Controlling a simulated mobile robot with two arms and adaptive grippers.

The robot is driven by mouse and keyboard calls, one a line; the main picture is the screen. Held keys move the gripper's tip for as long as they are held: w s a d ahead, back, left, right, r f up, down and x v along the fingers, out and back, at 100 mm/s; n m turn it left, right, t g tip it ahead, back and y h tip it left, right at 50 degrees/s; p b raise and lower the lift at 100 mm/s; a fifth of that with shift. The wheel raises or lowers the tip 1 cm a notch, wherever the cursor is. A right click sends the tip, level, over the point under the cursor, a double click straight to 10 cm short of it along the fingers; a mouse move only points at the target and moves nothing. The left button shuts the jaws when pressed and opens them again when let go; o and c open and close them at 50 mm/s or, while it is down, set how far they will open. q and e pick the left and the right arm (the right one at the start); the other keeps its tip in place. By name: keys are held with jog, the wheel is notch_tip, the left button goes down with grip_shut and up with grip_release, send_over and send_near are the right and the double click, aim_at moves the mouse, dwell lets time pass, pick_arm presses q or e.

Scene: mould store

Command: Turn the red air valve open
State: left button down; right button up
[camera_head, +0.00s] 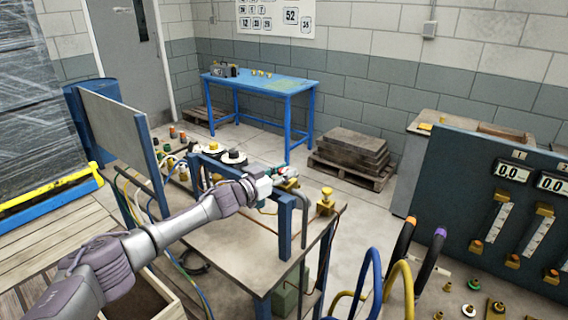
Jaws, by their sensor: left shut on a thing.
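My left arm reaches in from the lower left over a workbench (222,235). My left gripper (275,178) is at the blue frame (283,198) that stands on this bench. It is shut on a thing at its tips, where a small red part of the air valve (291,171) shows. The fingers hide most of the valve, so I cannot tell how far its handle is turned. A yellow fitting (326,200) stands on the bench to the right of the gripper. My right gripper is not in view.
A grey panel (116,128) stands at the bench's left. Blue and yellow hoses (400,280) rise at the lower right beside a dark gauge panel (460,180). A blue table (262,83) and a pallet stack (352,150) stand behind, with clear floor between.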

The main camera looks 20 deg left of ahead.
pick_arm(q)
jog(key=shift+s+d+f+n+t+y, duration=0.1)
jog(key=shift+n+t+y, duration=0.15)
jog(key=shift+n+y, duration=0.25)
jog(key=shift+d+f+n+t+y, duration=0.1)
jog(key=shift+n+t+y, duration=0.2)
jog(key=shift+y, duration=0.3)
jog(key=shift+f+n+t+y+b, duration=0.2)
jog(key=shift+n+t+y+b, duration=0.15)
jog(key=shift+n+y+b, duration=0.65)
jog(key=n+y+b, duration=0.2)
jog(key=y+b, duration=0.1)
jog(key=y, duration=0.1)
jog(key=shift+t, duration=0.3)
jog(key=shift+a+r+n+y+b, duration=0.15)
jog(key=shift+n+y+b, duration=0.25)
jog(key=shift+y+b, duration=0.2)
jog(key=shift+r+n+y+b, duration=0.15)
jog(key=shift+n+y+b, duration=0.3)
jog(key=shift+y, duration=0.25)
jog(key=shift+r, duration=0.1)
jog(key=c, duration=0.7)
grip_release()
jog(key=shift+c, duration=0.2)
jog(key=s+d, duration=0.1)
jog(key=s, duration=1)
jog(key=shift+s+d, duration=0.15)
jog(key=shift+s, duration=0.25)
